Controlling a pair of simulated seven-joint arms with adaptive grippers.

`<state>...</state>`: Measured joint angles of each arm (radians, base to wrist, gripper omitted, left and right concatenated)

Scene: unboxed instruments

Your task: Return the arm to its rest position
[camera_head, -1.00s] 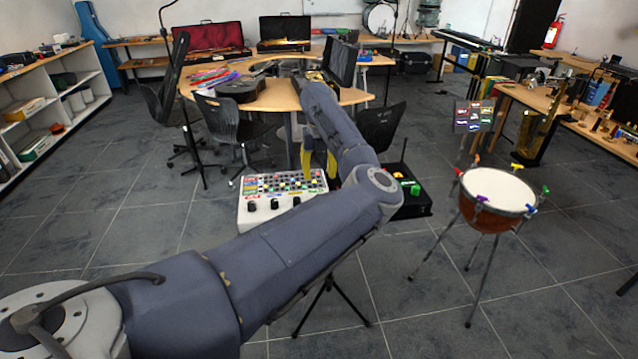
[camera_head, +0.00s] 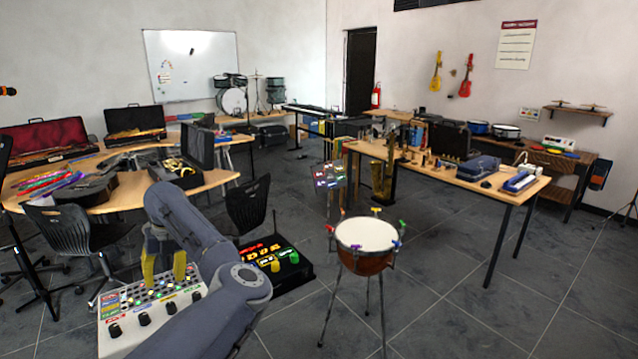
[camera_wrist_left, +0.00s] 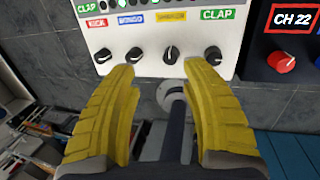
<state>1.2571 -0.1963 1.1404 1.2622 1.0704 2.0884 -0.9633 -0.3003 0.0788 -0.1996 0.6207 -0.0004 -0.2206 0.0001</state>
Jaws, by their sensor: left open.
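My left gripper (camera_head: 164,270) has yellow fingers and hangs over the white sound board (camera_head: 128,341) with coloured pads and black knobs. In the left wrist view the fingers (camera_wrist_left: 160,85) are spread apart with nothing between them. The board's knob row and its coloured labels (camera_wrist_left: 158,45) lie just beyond the fingertips there. My left arm comes up from the bottom of the head view and hides part of the board. My right gripper is in neither view.
A black pedal box (camera_head: 272,262) with coloured knobs stands right of the board. A drum (camera_head: 366,238) on thin legs stands further right. A black chair (camera_head: 248,205) and a curved wooden table (camera_head: 125,196) are behind. Grey floor (camera_head: 450,300) is free at the right.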

